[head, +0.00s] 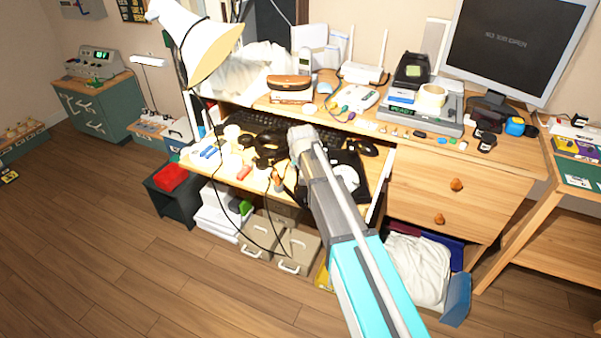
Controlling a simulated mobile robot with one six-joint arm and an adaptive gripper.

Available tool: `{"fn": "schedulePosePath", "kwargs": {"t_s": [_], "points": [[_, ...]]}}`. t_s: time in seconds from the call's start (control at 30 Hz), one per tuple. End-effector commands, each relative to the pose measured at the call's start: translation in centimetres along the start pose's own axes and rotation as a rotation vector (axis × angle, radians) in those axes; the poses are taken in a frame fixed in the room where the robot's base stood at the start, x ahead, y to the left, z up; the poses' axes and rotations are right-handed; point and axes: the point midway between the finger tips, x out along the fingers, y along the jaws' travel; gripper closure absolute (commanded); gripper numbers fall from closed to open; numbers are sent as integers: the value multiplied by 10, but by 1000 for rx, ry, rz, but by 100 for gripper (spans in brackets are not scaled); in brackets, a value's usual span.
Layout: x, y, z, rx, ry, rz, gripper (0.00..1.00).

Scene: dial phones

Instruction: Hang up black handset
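A black dial phone (360,168) with a white dial (346,178) sits on the pulled-out shelf of the desk, partly hidden behind my arm. A dark curved shape (268,152) lies or hangs just left of my wrist; it may be the black handset, but I cannot tell it surely from the clutter. A dark cord hangs below the shelf on the left. My gripper (284,178) is small and dark at the arm's end, over the shelf left of the phone. Its fingers blend into the things behind, so I cannot see whether they hold anything.
A black keyboard (256,124) and mouse (367,148) lie behind the phone. A lamp (205,50) stands at the left. The desktop (396,122) above is crowded with a router, tape and a monitor (515,42). Beige boxes (291,249) sit below; open floor lies left.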

Motion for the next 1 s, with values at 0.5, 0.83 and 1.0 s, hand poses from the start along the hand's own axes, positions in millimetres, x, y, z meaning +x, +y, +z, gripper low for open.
{"fn": "schedulePosePath", "kwargs": {"t_s": [0.5,0.83,1.0], "points": [[5,0,2,0,0,0,100],[4,0,2,0,0,0,21],[4,0,2,0,0,0,21]]}}
